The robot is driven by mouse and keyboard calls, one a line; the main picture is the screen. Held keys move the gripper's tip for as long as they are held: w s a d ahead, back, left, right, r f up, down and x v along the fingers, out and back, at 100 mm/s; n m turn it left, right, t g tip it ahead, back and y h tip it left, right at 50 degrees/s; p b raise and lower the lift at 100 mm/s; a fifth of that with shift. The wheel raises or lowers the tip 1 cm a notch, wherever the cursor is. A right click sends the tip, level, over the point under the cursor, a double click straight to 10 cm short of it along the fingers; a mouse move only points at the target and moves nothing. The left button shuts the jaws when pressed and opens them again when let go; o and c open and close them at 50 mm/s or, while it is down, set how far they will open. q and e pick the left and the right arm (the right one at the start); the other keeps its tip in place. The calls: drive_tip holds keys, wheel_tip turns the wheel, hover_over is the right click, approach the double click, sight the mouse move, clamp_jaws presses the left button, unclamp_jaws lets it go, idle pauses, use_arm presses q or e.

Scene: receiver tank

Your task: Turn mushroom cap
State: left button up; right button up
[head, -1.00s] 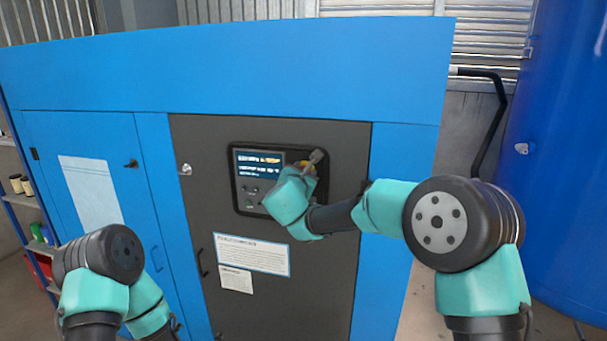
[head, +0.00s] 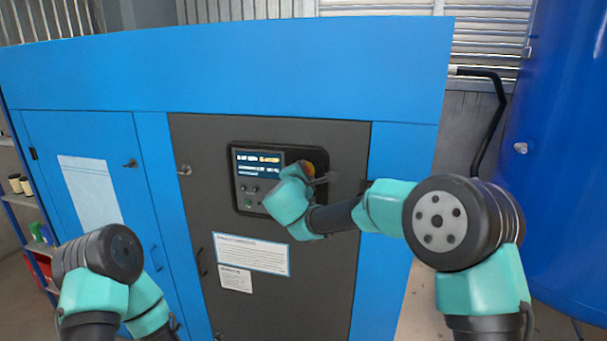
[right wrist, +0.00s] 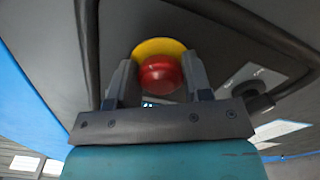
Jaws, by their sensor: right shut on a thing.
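The mushroom cap (right wrist: 161,75) is red and round, on a yellow ring (right wrist: 158,47) set in the dark control panel. In the head view the cap (head: 308,168) shows only as a small patch at the panel's right side, mostly hidden by my right gripper (head: 316,177). In the right wrist view my right gripper (right wrist: 158,82) has one finger on each side of the cap and is shut on it. My left gripper is out of the head view; only parts of my left arm show at the lower left.
The control panel's lit screen (head: 258,163) and its buttons are left of my right gripper. The panel sits in a dark door (head: 300,270) of a blue cabinet (head: 230,70). A blue tank (head: 560,170) stands at the right. Shelves (head: 35,230) stand at the far left.

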idle(0.4)
drive_tip(key=o, duration=0.9)
drive_tip(key=shift+s, duration=0.1)
drive_tip(key=v, duration=1.7)
drive_tip(key=shift+s, duration=0.1)
drive_tip(key=shift+f, duration=0.1)
